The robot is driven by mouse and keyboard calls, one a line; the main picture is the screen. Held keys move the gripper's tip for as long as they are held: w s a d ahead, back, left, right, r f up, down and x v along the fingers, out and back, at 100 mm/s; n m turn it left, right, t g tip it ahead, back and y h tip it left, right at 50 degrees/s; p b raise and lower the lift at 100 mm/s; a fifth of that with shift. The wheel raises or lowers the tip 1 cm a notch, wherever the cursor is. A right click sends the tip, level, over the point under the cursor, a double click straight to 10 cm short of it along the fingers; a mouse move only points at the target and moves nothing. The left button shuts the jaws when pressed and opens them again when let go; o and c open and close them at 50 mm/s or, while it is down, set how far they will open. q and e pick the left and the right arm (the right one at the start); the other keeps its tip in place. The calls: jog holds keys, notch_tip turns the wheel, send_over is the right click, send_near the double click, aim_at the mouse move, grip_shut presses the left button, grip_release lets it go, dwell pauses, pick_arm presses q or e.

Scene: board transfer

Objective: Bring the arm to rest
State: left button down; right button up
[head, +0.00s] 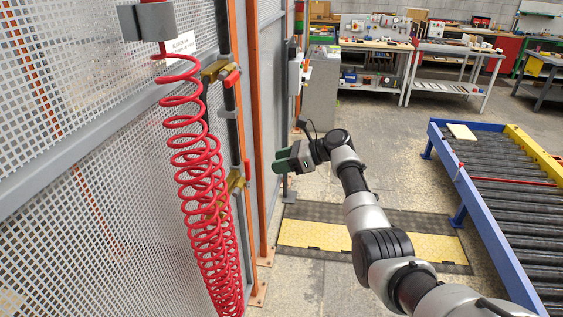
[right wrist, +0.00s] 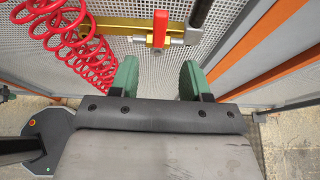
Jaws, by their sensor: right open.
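My right arm (head: 365,215) reaches forward from the lower right in the head view. Its gripper (head: 281,161) is held in the air beside the metal fence, pointing left towards the pipe. In the right wrist view the two green fingers of the right gripper (right wrist: 158,80) stand apart, with nothing between them. A red-handled valve (right wrist: 160,28) on a brass fitting lies beyond the fingertips; it cannot be told exactly how far. Two red valve handles show on the pipe in the head view, the upper one (head: 232,79) higher than the gripper.
A red coiled hose (head: 197,165) hangs by the perforated fence (head: 90,160) at the left. A roller conveyor (head: 500,190) with a small board (head: 461,132) stands at right. A black-yellow mat (head: 315,236) lies below the arm. Workbenches (head: 450,68) stand behind.

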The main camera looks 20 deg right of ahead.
jog(key=shift+f, duration=0.1)
